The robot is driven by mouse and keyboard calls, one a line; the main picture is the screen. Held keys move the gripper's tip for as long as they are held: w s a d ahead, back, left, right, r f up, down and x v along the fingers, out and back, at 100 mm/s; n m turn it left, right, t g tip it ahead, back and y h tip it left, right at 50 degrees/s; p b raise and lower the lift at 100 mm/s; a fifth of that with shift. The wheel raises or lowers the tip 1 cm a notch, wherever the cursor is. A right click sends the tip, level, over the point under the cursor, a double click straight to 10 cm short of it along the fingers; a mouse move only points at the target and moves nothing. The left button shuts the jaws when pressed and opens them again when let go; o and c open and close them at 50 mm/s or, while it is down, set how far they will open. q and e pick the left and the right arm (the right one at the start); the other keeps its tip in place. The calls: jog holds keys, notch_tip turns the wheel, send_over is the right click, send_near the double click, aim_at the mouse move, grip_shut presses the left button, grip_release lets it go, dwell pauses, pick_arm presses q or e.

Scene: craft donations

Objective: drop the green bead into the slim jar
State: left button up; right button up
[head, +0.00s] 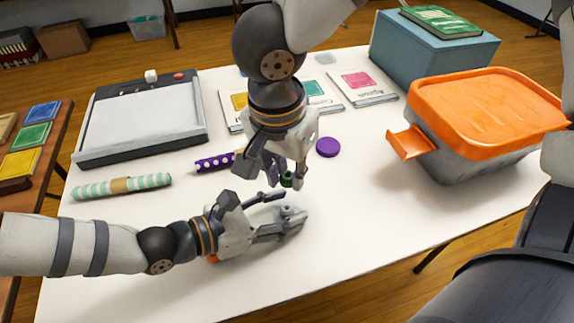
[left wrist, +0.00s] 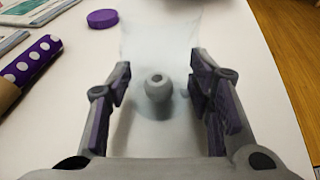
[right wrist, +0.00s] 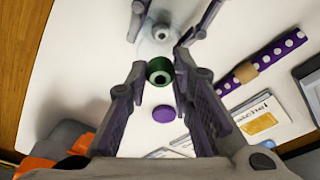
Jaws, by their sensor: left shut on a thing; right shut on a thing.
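The green bead (head: 286,180) is between the fingertips of my right gripper (head: 286,176), which is shut on it. It also shows in the right wrist view (right wrist: 160,71), with the jar beyond it. The slim jar (left wrist: 135,45) is clear and hard to make out against the white table. My left gripper (head: 288,207) is shut around it from the side. A grey bead (left wrist: 157,90) with a hole shows within the glass. The green bead is close to the jar and appears above it; the exact gap and the jar's rim are unclear.
A purple disc (head: 328,147) lies behind the grippers. Paper rolls, one mint-striped (head: 120,186) and one purple dotted (head: 214,162), lie to the left. A paper trimmer (head: 140,120), flat packets (head: 358,86) and an orange-lidded box (head: 480,110) stand around. The front table is clear.

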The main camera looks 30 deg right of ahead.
jog(key=shift+f, duration=0.2)
dwell(0.4)
jog(key=shift+f, duration=0.25)
jog(key=o, duration=0.8)
notch_tip(320, 180, up, 12)
jog(key=a, duration=0.1)
jog(key=shift+s+a, duration=0.3)
jog(key=shift+s, duration=0.15)
pick_arm(q)
jog(key=o, duration=0.9)
